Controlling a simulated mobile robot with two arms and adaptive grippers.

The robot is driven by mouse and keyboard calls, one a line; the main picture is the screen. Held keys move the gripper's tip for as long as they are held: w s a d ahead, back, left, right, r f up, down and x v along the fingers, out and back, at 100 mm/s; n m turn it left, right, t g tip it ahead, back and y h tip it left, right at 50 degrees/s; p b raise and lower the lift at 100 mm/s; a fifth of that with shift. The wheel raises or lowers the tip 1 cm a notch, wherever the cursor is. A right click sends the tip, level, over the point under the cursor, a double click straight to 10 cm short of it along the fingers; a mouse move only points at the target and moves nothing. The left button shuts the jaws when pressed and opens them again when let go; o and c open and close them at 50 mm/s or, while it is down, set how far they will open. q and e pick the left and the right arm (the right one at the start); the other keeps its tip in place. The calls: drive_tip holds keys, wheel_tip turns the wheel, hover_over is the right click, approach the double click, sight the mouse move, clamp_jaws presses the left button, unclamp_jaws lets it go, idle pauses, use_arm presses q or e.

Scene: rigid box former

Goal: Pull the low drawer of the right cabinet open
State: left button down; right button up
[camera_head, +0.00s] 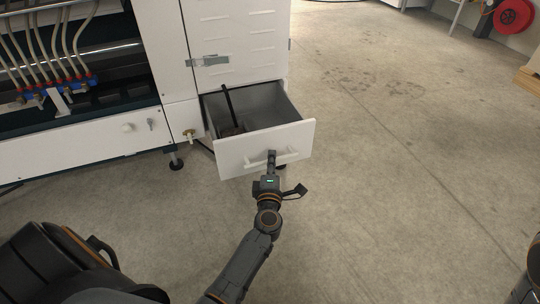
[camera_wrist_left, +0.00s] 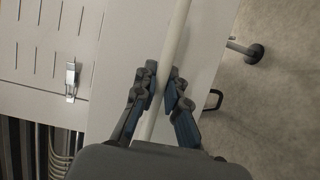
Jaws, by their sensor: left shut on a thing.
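The low drawer (camera_head: 265,146) of the white right cabinet (camera_head: 238,50) stands pulled out, its grey inside in view with a dark long-handled thing (camera_head: 230,108) in it. My left gripper (camera_head: 271,156) is shut on the drawer's bar handle (camera_head: 289,155). In the left wrist view the two fingers (camera_wrist_left: 162,90) close around the pale handle bar (camera_wrist_left: 176,40), one on each side. My right gripper is not in view; only a bit of dark arm shows at the right edge.
A machine with hoses (camera_head: 45,55) and a white lower panel (camera_head: 85,138) stands left of the cabinet. Bare concrete floor (camera_head: 400,170) lies in front and to the right. A red reel (camera_head: 513,16) is at the far right.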

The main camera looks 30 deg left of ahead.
use_arm(q)
drive_tip(key=c, duration=1.4)
unclamp_jaws()
drive_tip(key=v, duration=1.2)
